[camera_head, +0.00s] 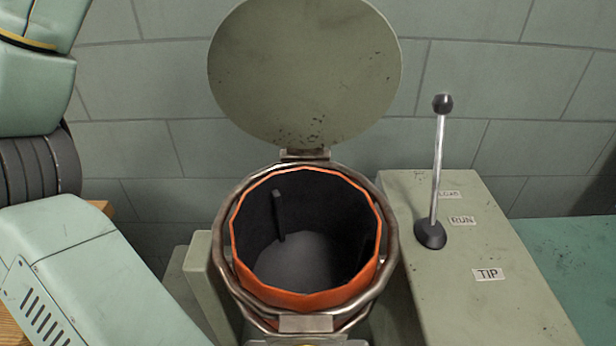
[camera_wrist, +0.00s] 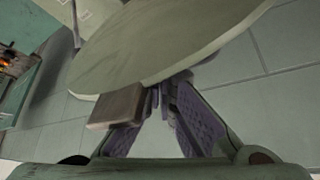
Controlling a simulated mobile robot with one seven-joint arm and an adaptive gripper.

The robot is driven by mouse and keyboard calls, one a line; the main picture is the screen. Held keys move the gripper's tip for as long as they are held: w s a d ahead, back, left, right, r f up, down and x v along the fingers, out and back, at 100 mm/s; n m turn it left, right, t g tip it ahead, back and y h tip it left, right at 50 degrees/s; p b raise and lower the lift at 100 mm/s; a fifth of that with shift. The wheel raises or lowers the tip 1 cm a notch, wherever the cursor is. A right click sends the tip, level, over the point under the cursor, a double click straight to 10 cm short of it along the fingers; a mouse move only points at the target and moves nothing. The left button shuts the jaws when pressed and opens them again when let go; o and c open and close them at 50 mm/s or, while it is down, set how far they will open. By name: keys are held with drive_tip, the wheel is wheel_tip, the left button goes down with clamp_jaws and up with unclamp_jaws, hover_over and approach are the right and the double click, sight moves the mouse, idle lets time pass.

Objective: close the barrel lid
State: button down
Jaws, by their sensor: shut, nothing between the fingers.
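The barrel (camera_head: 306,300) has an orange rim inside a metal ring, and its mouth is open. The round grey-green lid (camera_head: 305,70) stands raised behind it on a hinge (camera_head: 305,155). In the wrist view the lid (camera_wrist: 165,45) fills the upper middle, with a brown-grey block (camera_wrist: 117,108) at its lower edge. My gripper (camera_wrist: 163,92) is shut and empty, its fingertips close to the lid's edge beside that block. I cannot tell whether they touch. My gripper does not show in the head view.
A grey-green box (camera_head: 480,300) right of the barrel carries an upright black-knobbed lever (camera_head: 438,165) and labels including RUN and TIP. A tiled wall (camera_head: 530,90) stands close behind the lid. My arm links take up the left side.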

drive_tip(key=shift+s+f, duration=0.2)
drive_tip(key=shift+s, duration=0.6)
drive_tip(key=shift+s+f+b, duration=0.25)
drive_tip(key=shift+s, duration=0.5)
drive_tip(key=shift+s+f+b, duration=0.2)
drive_tip(key=shift+s+f, duration=0.1)
drive_tip(key=shift+s, duration=0.45)
drive_tip(key=shift+s+f+b, duration=0.25)
drive_tip(key=shift+s, duration=0.5)
drive_tip(key=shift+s+f, duration=0.1)
drive_tip(key=s+f+b, duration=0.1)
drive_tip(key=s, duration=0.1)
drive_tip(key=s+f, duration=0.1)
drive_tip(key=s, duration=0.1)
drive_tip(key=shift+f+b, duration=0.15)
drive_tip(key=shift+b, duration=0.25)
drive_tip(key=shift+f, duration=0.15)
